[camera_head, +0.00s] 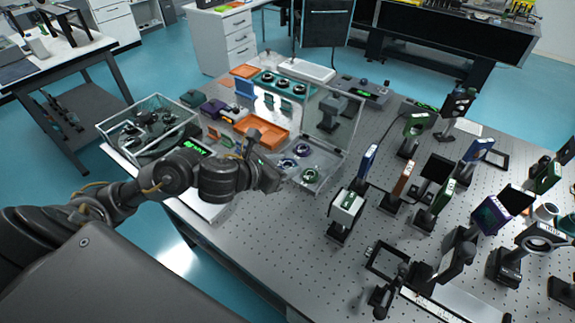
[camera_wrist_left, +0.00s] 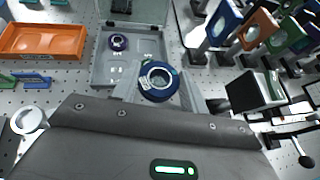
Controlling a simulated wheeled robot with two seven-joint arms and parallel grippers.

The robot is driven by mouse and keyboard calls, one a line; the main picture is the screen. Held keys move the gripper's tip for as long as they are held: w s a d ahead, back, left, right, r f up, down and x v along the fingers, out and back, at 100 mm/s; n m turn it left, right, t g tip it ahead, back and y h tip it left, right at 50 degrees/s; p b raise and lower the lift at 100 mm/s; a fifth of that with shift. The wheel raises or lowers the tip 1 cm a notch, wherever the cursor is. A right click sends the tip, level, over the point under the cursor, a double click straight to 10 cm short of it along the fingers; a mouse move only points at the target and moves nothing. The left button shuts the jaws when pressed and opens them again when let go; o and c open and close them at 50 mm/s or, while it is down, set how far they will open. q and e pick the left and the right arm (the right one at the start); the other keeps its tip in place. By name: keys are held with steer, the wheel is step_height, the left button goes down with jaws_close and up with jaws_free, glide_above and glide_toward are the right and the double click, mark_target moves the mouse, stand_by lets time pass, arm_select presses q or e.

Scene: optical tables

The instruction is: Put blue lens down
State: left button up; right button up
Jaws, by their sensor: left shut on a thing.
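The blue lens (camera_wrist_left: 157,93) is a dark blue ring with clear glass. In the left wrist view it sits between the fingers of my left gripper (camera_wrist_left: 160,82), which is shut on it. In the head view the blue lens (camera_head: 288,163) shows just past the tip of my left gripper (camera_head: 281,172), over the clear open case (camera_head: 335,158). I cannot tell whether the lens touches the case floor. A purple lens (camera_head: 303,150) and a green lens (camera_head: 311,175) are in the case. The purple lens also shows in the left wrist view (camera_wrist_left: 118,42). My right gripper is not in view.
An orange tray (camera_head: 262,131) lies left of the case, whose clear lid (camera_head: 333,112) stands raised. A white cube mount (camera_head: 346,205) and several upright optics crowd the table to the right. A glass box (camera_head: 148,126) stands at the left.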

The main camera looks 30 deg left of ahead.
arm_select(q)
steer(key=w+a+f, duration=0.1)
steer(key=w+f, duration=0.1)
steer(key=w, duration=0.1)
steer(key=w+a+f, duration=0.2)
steer(key=w+f, duration=0.1)
steer(key=w, duration=0.1)
steer(key=w+a+f+p, duration=0.1)
steer(key=w+a+f, duration=0.1)
steer(key=w+f, duration=0.1)
steer(key=shift+w+a, duration=0.15)
steer(key=shift+w, duration=0.05)
steer(key=shift+w+a+f, duration=0.2)
steer(key=shift+w+f, duration=0.25)
steer(key=shift+f, duration=0.2)
step_height(320, 180, down, 2)
steer(key=shift+f+p, duration=0.15)
steer(key=shift+p, duration=0.55)
steer(key=shift+f, duration=0.4)
steer(key=shift+f+b, duration=0.25)
steer(key=shift+b, duration=0.05)
steer(key=o, duration=0.8)
steer(key=shift+c, duration=0.2)
